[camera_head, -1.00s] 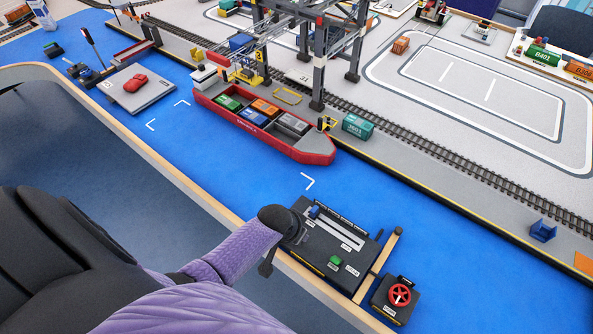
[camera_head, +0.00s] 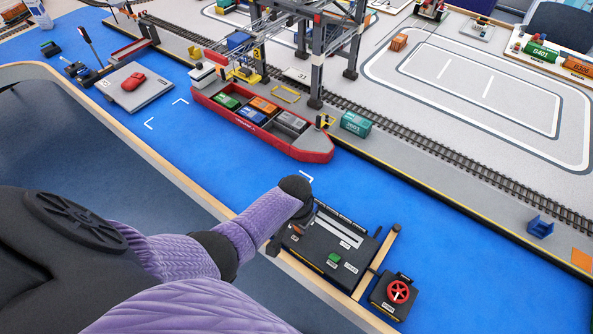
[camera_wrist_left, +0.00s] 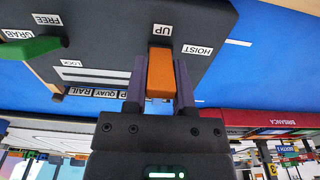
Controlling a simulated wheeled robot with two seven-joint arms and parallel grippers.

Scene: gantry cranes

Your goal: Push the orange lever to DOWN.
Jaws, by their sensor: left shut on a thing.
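The orange lever (camera_wrist_left: 161,72) is between the two fingers of my left gripper (camera_wrist_left: 160,88) in the left wrist view. The fingers are shut on it. The lever lies by the UP label (camera_wrist_left: 162,30) and the HOIST label (camera_wrist_left: 197,50). A DOWN label cannot be made out. In the head view the black control box (camera_head: 318,243) sits at the near edge of the blue table. My left gripper (camera_head: 298,215) is over its left end, and the wrist hides most of the lever there. My right gripper is not in view.
A green lever (camera_wrist_left: 30,48) with GRAB and FREE labels is on the same box. A red handwheel box (camera_head: 394,297) stands to its right. A red ship (camera_head: 300,150) with containers lies beyond on blue, below the gantry crane (camera_head: 318,60). The blue surface between is clear.

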